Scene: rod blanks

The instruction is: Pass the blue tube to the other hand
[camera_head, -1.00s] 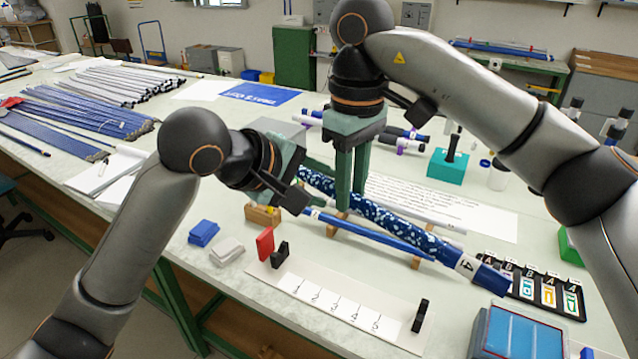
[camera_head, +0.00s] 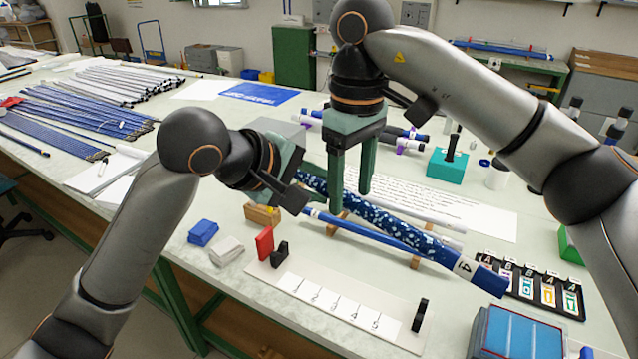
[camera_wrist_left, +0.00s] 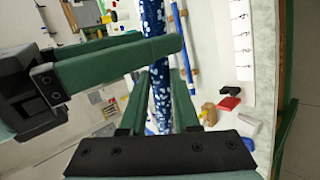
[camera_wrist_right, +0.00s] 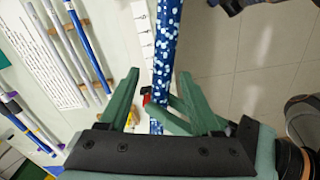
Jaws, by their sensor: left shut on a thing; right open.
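The blue tube (camera_head: 385,222) has white speckles and a white band marked 4 near its lower right end. It slants above the table. My left gripper (camera_head: 308,182) is shut on it near its upper left end; in the left wrist view the tube (camera_wrist_left: 153,20) runs up from between the fingers. My right gripper (camera_head: 353,195) points down at the tube, a little right of my left one, with its fingers spread. In the right wrist view the tube (camera_wrist_right: 166,45) passes by the spread fingers; contact cannot be told.
A plain blue rod (camera_head: 365,234) lies on wooden rests just below the tube. A white board with numbered cards (camera_head: 335,305) lies in front. A black tray of lettered cards (camera_head: 548,292) and a blue box (camera_head: 520,335) stand at right. A teal holder (camera_head: 452,165) stands behind.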

